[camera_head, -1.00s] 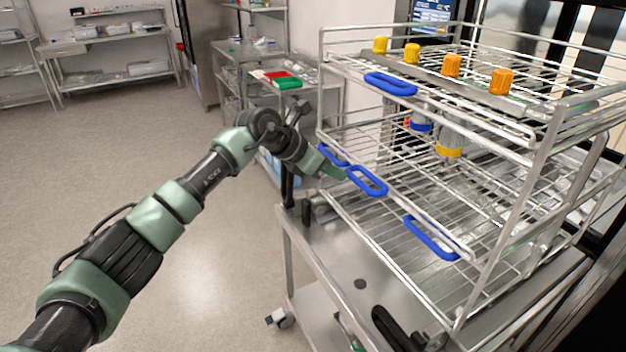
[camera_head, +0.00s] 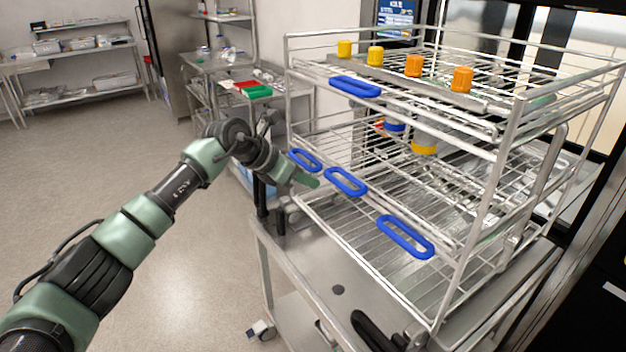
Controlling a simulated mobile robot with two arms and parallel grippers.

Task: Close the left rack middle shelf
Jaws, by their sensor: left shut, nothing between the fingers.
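The wire rack (camera_head: 491,195) stands on a steel cart, with several shelves. A blue handle (camera_head: 354,87) is on the top shelf front. At middle height are two blue handles, one at the left (camera_head: 305,160) and one nearer (camera_head: 345,181); I cannot tell for sure which is the middle shelf's. Another blue handle (camera_head: 404,236) sits lower. My left gripper (camera_head: 308,180) is shut and empty, its green fingertips just left of the nearer middle handle and below the left one. Whether it touches either is unclear. My right gripper is not in view.
Bottles with yellow and orange caps (camera_head: 414,66) stand in the top shelf. The steel cart top (camera_head: 300,250) lies below the rack. A side shelf with red and green trays (camera_head: 254,91) stands behind my left arm. The floor at left is clear.

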